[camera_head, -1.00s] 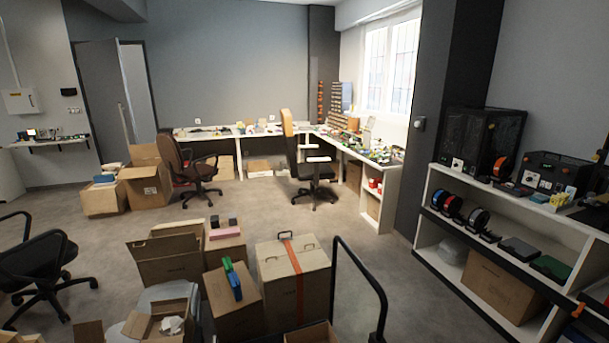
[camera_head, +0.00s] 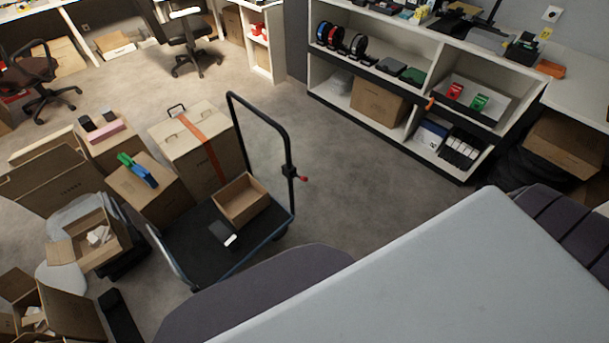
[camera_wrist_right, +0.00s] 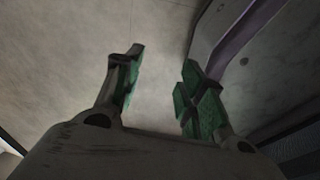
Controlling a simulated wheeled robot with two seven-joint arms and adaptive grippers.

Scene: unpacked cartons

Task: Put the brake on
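A platform trolley (camera_head: 193,245) with a dark deck and blue edge stands on the floor left of centre in the head view. Its black tubular push handle (camera_head: 237,124) rises at its right side. A small red-tipped lever (camera_head: 303,179), likely the brake, sticks out from the handle's near post. My right gripper (camera_wrist_right: 158,90) shows in the right wrist view, with green-padded fingers apart and nothing between them. A pale floor-like surface lies beyond it. Neither gripper shows in the head view.
An open shallow carton (camera_head: 241,200) and a small dark item (camera_head: 223,235) lie on the deck. A tall carton with an orange strap (camera_head: 197,148) and other cartons stand left of it. Shelves (camera_head: 400,80) line the back right. Floor (camera_head: 345,180) right of the handle is clear.

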